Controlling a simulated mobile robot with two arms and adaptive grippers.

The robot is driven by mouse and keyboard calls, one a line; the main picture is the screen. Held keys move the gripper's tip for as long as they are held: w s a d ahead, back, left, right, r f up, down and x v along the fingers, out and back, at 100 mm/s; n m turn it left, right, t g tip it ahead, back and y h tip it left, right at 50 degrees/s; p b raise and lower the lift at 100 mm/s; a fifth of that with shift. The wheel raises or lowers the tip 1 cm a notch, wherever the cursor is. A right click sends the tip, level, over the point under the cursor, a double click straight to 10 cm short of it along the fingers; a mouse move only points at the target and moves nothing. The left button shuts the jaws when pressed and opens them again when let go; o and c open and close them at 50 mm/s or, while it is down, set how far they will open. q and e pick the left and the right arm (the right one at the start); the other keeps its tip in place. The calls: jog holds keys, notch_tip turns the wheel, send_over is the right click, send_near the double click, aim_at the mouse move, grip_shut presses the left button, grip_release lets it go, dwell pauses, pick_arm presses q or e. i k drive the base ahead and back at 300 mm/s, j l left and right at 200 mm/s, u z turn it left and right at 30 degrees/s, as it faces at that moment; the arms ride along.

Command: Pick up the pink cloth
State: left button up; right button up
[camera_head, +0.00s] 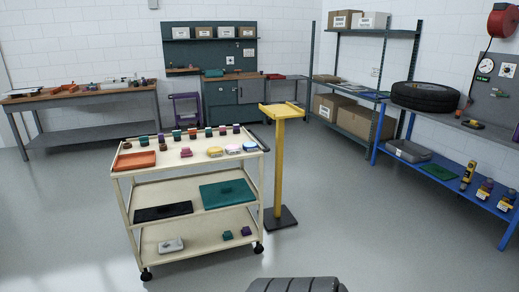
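A small pale pink bundle (233,149) lies on the top shelf of the cream cart (135,174), towards its right end. It looks like the pink cloth, but it is too small to be sure. It sits between a yellow bundle (215,152) and a light blue bundle (250,146) of similar shape. A stronger pink, block-like item (186,152) stands further left on the same shelf. Neither of my grippers is in view.
An orange tray (134,161) and a row of small jars share the cart's top. A yellow post stand (279,150) stands close to the cart's right side. A blue shelf bench (437,158) lines the right wall. The floor in front is largely clear.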

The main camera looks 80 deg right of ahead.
aim_at(186, 151)
jog(key=z, duration=1.85)
jog(key=i, duration=0.55)
jog(key=i+l+u, duration=0.15)
jog(key=i, duration=0.35)
jog(key=i+l, duration=0.1)
jog(key=i, duration=0.4)
jog(key=i+l+u, duration=0.15)
jog(key=i, duration=0.4)
